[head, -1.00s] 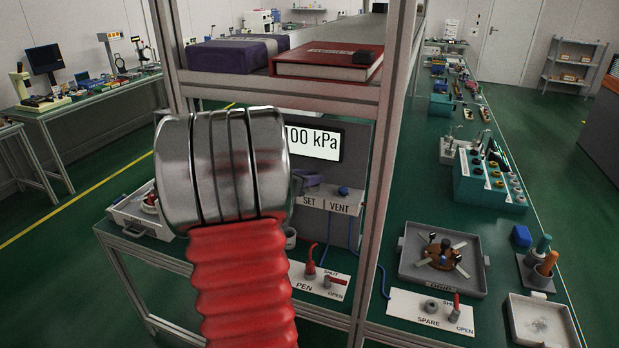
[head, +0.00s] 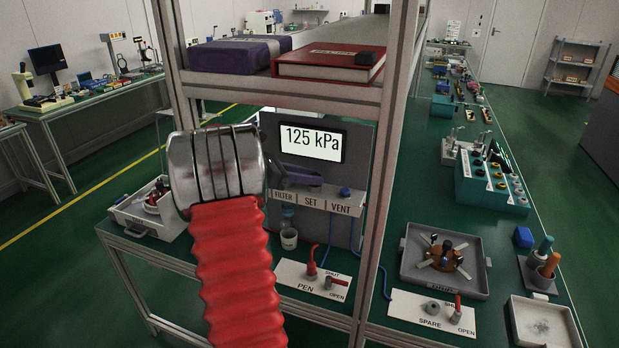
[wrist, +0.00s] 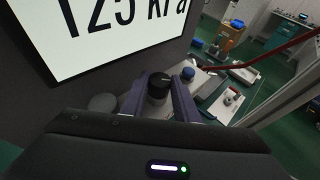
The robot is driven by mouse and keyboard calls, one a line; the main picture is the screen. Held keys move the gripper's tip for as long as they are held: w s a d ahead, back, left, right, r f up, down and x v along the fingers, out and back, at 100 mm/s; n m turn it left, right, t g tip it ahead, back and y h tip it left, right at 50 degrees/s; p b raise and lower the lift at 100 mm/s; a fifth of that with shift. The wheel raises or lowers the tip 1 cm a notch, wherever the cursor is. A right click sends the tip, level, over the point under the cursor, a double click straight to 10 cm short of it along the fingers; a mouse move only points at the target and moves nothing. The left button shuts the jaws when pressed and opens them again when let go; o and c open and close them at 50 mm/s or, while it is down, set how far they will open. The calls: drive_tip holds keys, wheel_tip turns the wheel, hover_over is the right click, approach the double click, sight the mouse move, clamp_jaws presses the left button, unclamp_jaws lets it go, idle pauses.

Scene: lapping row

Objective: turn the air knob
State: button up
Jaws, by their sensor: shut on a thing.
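The air knob (wrist: 159,84) is a small dark cap on a grey body. In the wrist view it sits between the two purple fingers of my gripper (wrist: 162,92), which is shut on it. In the head view my gripper (head: 302,177) is partly behind my own arm, above the SET label (head: 311,202), and the knob itself is hidden. The display (head: 311,142) above reads 125 kPa, and it also shows close up in the wrist view (wrist: 95,50).
A blue knob (head: 345,192) stands just right, above the VENT label. A shelf with a red binder (head: 328,65) is overhead.

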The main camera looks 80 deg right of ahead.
drive_tip(key=shift+w, duration=0.1)
idle(0.3)
drive_tip(key=o, duration=1.1)
drive_tip(key=shift+c, duration=0.2)
drive_tip(key=shift+h, duration=0.3)
drive_tip(key=shift+s+a+n+t+h, duration=0.15)
drive_tip(key=shift+n+t+h, duration=0.45)
drive_tip(key=shift+n+t, duration=0.35)
drive_tip(key=shift+s+a+n+t+h, duration=0.15)
drive_tip(key=shift+n+t+h, duration=0.45)
drive_tip(key=shift+n+t, duration=0.35)
drive_tip(key=shift+s+a+n+t+h, duration=0.15)
drive_tip(key=shift+n+t+h, duration=0.45)
drive_tip(key=shift+n+t, duration=0.3)
drive_tip(key=w+a+r+m+t+y, duration=0.1)
drive_tip(key=w+a, duration=0.3)
drive_tip(key=a, duration=0.5)
drive_tip(key=w+a+r+m+t+y, duration=0.1)
drive_tip(key=w+a, duration=0.3)
drive_tip(key=a, duration=0.5)
drive_tip(key=w+a+r+m+t+y, duration=0.1)
drive_tip(key=w+a+m, duration=0.2)
drive_tip(key=a, duration=0.6)
drive_tip(key=shift+w+r, duration=0.35)
drive_tip(key=shift+w, duration=0.15)
